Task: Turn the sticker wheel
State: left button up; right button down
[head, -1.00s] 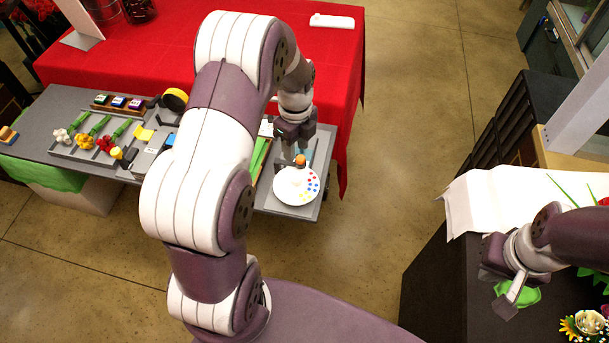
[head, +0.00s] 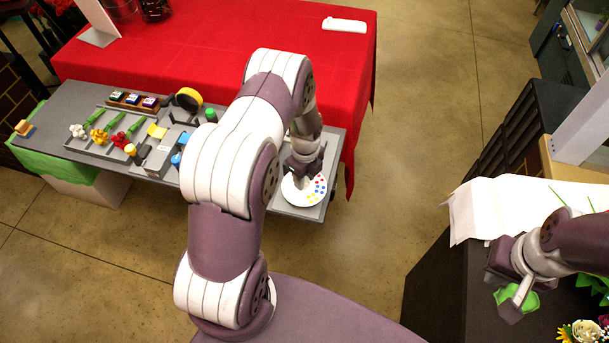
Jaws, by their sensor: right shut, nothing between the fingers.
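The sticker wheel (head: 317,195) is a white disc with small red, blue and yellow dots. It lies on the right end of the grey worktop (head: 255,190). My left gripper (head: 302,180) points down over the back left part of the wheel and hides its middle, including the orange knob. I cannot make out its fingers or whether they grip the knob. My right gripper (head: 522,296) is far off at the right, shut and empty, above a dark counter with a green item (head: 530,301) behind it.
The worktop's left part holds a tray with flowers (head: 99,136), a rack of small boxes (head: 132,101) and a yellow-and-black roll (head: 188,99). A red-covered table (head: 230,45) stands behind. White paper (head: 490,205) lies on the right counter. Open floor separates counter and worktop.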

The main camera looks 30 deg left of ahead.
pick_arm(q)
jog(key=c, duration=0.5)
jog(key=shift+o, duration=0.2)
